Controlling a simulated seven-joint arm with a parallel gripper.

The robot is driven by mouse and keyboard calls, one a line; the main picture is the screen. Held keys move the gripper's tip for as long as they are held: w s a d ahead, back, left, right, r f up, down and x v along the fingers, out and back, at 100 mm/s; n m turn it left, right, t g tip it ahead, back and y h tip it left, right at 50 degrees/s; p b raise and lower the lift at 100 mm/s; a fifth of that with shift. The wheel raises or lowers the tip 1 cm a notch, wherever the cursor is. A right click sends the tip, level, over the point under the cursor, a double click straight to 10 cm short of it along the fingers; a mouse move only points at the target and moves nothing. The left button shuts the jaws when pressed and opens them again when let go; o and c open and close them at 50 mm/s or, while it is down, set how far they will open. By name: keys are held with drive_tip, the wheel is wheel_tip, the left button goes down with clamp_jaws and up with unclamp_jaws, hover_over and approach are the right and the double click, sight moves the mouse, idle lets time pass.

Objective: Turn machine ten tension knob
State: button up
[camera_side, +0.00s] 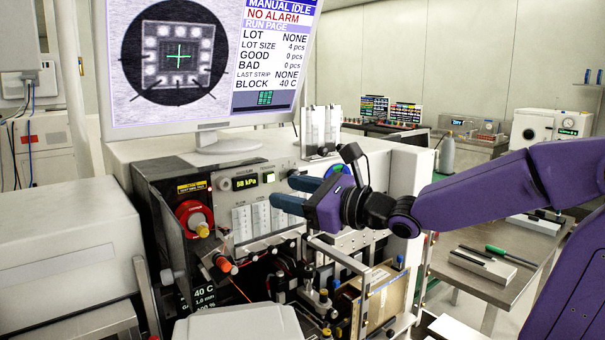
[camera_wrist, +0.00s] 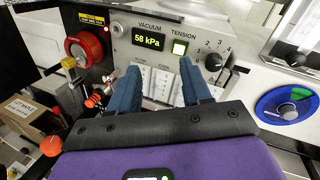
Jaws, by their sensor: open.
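A black knob (camera_wrist: 213,62) with small numbers around it is on the front panel, right of the lit green button (camera_wrist: 180,48) and the word TENSION in the wrist view. In the side view the knob is mostly hidden by my gripper (camera_side: 283,191). My gripper (camera_wrist: 160,68) is open, with two blue fingers pointing at the panel and nothing between them. In the wrist view the right fingertip is just below and left of the knob, apart from it in the picture. I cannot tell the depth gap.
The panel also holds a vacuum display (camera_wrist: 149,41) reading 58 kPa. A large red dial (camera_wrist: 83,50) is at left and a blue-green dial (camera_wrist: 285,105) at right. Posts and small fittings (camera_side: 318,300) crowd below my gripper. A monitor (camera_side: 215,60) stands above the machine.

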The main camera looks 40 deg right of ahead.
drive_tip(key=s+r+m+g+h, duration=0.2)
drive_tip(key=s+r+m, duration=0.1)
drive_tip(key=s+r, duration=0.15)
drive_tip(key=m+g+h, duration=0.1)
drive_tip(key=m+h, duration=0.2)
drive_tip(key=m, duration=0.1)
approach(296, 174)
drive_tip(key=x, duration=0.8)
drive_tip(key=shift+w, duration=0.15)
idle(0.3)
clamp_jaws()
